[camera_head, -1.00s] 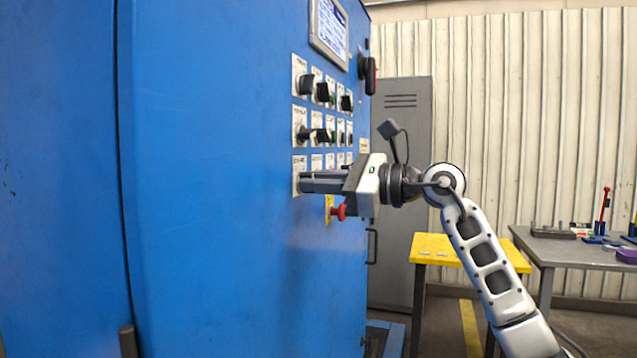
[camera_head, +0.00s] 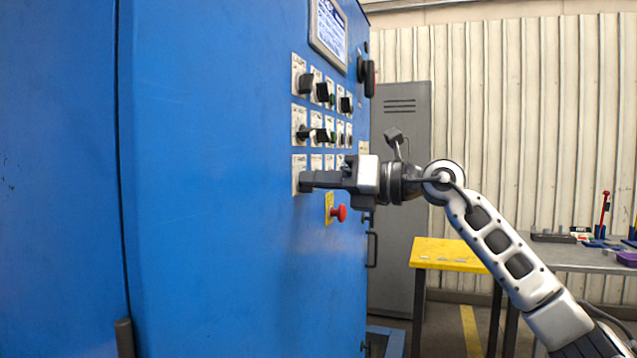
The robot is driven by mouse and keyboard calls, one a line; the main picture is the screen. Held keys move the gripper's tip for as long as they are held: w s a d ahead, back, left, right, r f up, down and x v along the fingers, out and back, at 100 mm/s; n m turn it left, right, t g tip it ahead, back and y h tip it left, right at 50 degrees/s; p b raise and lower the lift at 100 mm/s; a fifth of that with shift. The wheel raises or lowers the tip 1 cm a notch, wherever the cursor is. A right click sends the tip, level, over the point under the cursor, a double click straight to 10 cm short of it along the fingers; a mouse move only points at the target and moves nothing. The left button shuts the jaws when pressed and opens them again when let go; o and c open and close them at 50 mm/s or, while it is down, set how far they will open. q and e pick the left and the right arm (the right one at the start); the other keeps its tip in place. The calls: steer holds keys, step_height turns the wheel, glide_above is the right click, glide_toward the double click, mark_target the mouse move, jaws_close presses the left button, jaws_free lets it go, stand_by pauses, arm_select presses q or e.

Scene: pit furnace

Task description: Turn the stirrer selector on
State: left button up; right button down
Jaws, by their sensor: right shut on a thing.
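The blue cabinet (camera_head: 220,240) carries a control panel with rows of black selector knobs on white label plates, seen at a steep angle. My right gripper (camera_head: 306,181) is at the leftmost plate (camera_head: 298,163) of the lowest row. Its fingers are shut on the knob there, which they hide; I take this knob to be the stirrer selector, but its label is too small to read. The gripper now looks rolled, with one finger in front of the other. My left gripper is not in view.
Other black knobs (camera_head: 305,84) sit close above the gripper. A red mushroom button (camera_head: 339,213) on a yellow plate sticks out just below it. A screen (camera_head: 328,32) is higher up. A yellow-topped table (camera_head: 450,254) and a grey locker (camera_head: 402,150) stand behind.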

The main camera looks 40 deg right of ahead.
steer(key=shift+m, duration=0.9)
steer(key=c, duration=1.5)
jaws_free()
